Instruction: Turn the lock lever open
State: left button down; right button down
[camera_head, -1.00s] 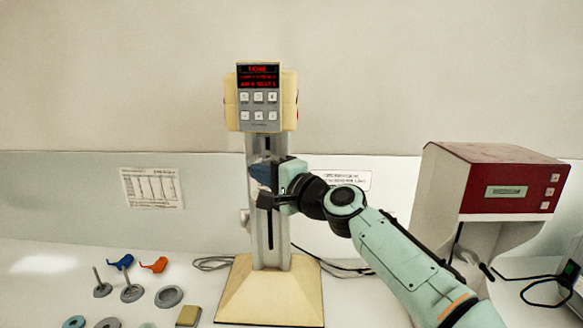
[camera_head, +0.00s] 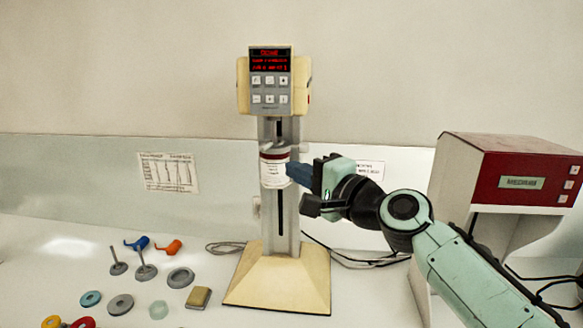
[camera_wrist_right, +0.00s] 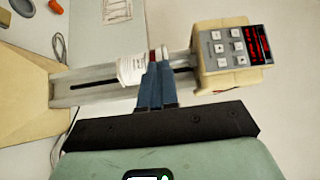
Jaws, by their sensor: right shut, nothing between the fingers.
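The cream mill (camera_head: 278,275) stands upright, with a sloped cream base, a grey column and a cream head with a red display. A white labelled jar (camera_head: 274,170) with a red band sits against the column below the head; it also shows in the wrist view (camera_wrist_right: 130,70). A small grey lever-like piece (camera_head: 302,147) sticks out right of the jar's top; I cannot tell for certain that it is the lock lever. My right gripper (camera_head: 291,172) is shut and empty, its blue fingertips at the jar's right side; contact is unclear. Its fingers also show in the wrist view (camera_wrist_right: 157,78).
A red and white machine (camera_head: 520,175) stands at the right, behind my right arm. Stirrers (camera_head: 146,270), rings (camera_head: 181,278) and a sponge-like block (camera_head: 199,297) lie on the left of the table. Cables (camera_head: 350,257) run behind the base.

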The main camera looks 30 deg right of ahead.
jog(key=s, duration=0.3)
jog(key=shift+s+a, duration=0.1)
jog(key=shift+a, duration=0.1)
dwell(0.4)
